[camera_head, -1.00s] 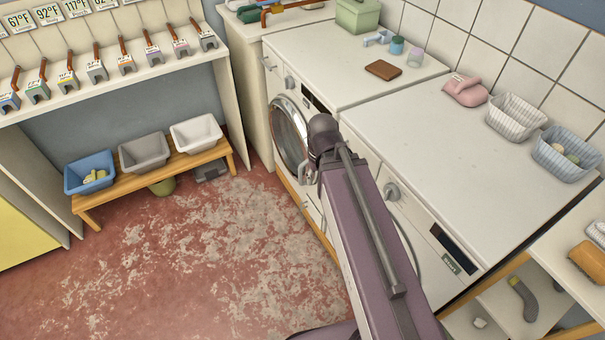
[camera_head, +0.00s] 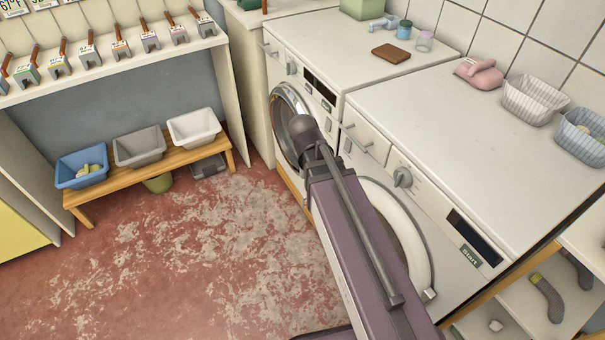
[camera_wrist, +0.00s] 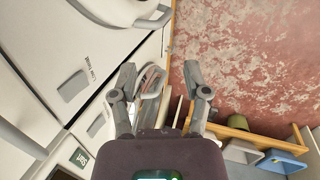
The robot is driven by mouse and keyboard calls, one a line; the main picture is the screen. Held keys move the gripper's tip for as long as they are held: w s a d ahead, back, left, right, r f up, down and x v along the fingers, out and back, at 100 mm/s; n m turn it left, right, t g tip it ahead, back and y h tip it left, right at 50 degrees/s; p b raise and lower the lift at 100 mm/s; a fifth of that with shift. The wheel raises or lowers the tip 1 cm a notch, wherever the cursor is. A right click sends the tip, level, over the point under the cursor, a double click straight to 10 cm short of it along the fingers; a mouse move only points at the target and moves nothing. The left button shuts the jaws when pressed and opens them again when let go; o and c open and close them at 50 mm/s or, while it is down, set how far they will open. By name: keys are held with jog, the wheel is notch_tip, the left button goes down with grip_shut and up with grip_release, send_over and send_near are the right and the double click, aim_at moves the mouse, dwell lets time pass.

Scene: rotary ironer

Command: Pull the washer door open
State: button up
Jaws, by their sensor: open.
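Two white front-loading machines stand side by side; I cannot tell for certain which the task calls the washer. The left machine's round door (camera_head: 276,127) has a chrome rim and dark glass, and looks closed. My arm hides its right part. The right machine's door (camera_head: 418,250) has a broad white ring, looks closed and is partly behind my arm. In the wrist view my gripper (camera_wrist: 160,77) is open, a finger on each side. The chrome-rimmed door (camera_wrist: 152,82) shows between the fingers, beyond them. I see no contact. My arm hides the gripper in the head view.
A wooden bench (camera_head: 150,170) holds blue, grey and white tubs by the back wall. The worn red floor (camera_head: 200,260) left of the machines is clear. A shelf unit (camera_head: 560,285) stands close at the right. Small items and baskets lie on the machine tops.

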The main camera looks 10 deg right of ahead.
jog(key=w+a+f+n+t+h+b, duration=0.15)
jog(key=w+f+n+h+b, duration=0.3)
jog(key=f+b, duration=0.5)
jog(key=w+a+f+n+t+h+b, duration=0.1)
jog(key=w+f+n+t+h+b, duration=0.15)
jog(key=w+f+n+b, duration=0.65)
jog(key=w+a+f+n+t+h+b, duration=0.2)
jog(key=a+b, duration=0.3)
jog(key=b, duration=0.5)
jog(key=w+a+f+n+t+h+b, duration=0.2)
jog(key=a+n+h+b, duration=0.1)
jog(key=b, duration=0.8)
jog(key=shift+w+a+f+n, duration=0.25)
jog(key=shift+a+f+n, duration=0.15)
jog(key=shift+a, duration=0.95)
jog(key=shift+d, duration=0.1)
jog(key=shift+x, duration=6.85)
jog(key=shift+r, duration=0.15)
jog(key=shift+c, duration=0.2)
